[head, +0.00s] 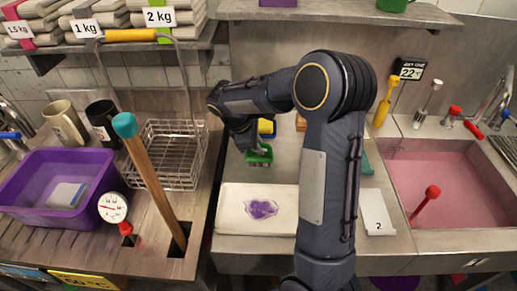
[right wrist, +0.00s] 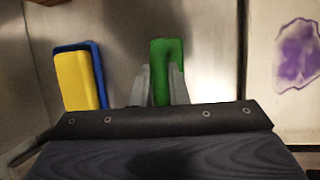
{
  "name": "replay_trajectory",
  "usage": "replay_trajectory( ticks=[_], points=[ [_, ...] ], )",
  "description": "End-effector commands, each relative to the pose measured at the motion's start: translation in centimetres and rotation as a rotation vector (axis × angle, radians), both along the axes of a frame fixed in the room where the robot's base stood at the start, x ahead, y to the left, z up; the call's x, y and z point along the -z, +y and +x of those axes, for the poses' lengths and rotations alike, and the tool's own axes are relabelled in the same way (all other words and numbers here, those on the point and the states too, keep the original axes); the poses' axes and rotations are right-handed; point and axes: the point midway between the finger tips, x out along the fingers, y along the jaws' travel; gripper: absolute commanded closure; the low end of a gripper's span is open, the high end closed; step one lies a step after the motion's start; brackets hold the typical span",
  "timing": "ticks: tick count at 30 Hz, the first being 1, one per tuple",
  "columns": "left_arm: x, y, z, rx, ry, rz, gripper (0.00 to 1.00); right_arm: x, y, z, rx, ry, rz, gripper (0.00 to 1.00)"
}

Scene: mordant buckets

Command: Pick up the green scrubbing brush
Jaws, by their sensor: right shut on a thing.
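The green scrubbing brush (head: 260,157) is at the middle of the steel worktop in the head view, under my right gripper (head: 254,148). In the right wrist view the green brush (right wrist: 172,62) stands between the two grey fingers of the right gripper (right wrist: 160,84), which are shut on it. Whether the brush touches the worktop cannot be told. The lower part of the brush is hidden by the gripper body in the right wrist view. My left gripper is in neither view.
A yellow and blue sponge-like block (right wrist: 78,80) lies beside the brush. A white tray with a purple stain (head: 230,215) lies in front. A wire basket (head: 165,160) and purple tub (head: 22,195) are left; a pink-filled sink (head: 450,175) is right.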

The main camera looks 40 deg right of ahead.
Motion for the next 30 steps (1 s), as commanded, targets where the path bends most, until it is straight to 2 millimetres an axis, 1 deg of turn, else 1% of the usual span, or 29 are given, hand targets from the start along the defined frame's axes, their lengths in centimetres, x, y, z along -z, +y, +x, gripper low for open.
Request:
replay_trajectory(
  ticks=[4, 7, 11, 16, 21, 24, 30],
  points=[
    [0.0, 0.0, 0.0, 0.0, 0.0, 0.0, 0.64, -1.5, 0.0, 0.1, 0.0, -0.005, 0.0, 1.0],
    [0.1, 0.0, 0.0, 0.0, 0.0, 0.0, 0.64, -3.1, 0.3, 0.1, -0.002, -0.006, 0.001, 1.0],
    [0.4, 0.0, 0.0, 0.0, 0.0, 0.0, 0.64, -5.4, 2.4, 0.2, -0.005, -0.008, 0.002, 1.0],
    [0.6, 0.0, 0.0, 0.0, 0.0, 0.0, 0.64, -8.9, 5.4, 0.2, -0.005, -0.008, 0.002, 1.0],
    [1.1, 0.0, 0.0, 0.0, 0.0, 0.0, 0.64, -10.3, 9.1, 0.2, -0.006, -0.004, 0.001, 1.0],
    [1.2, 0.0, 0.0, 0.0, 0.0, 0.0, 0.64, -11.1, 10.9, 0.2, -0.005, -0.004, 0.001, 1.0],
    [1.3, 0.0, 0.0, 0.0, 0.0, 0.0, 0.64, -12.2, 13.1, 0.2, -0.002, -0.002, 0.001, 1.0]
  ],
)
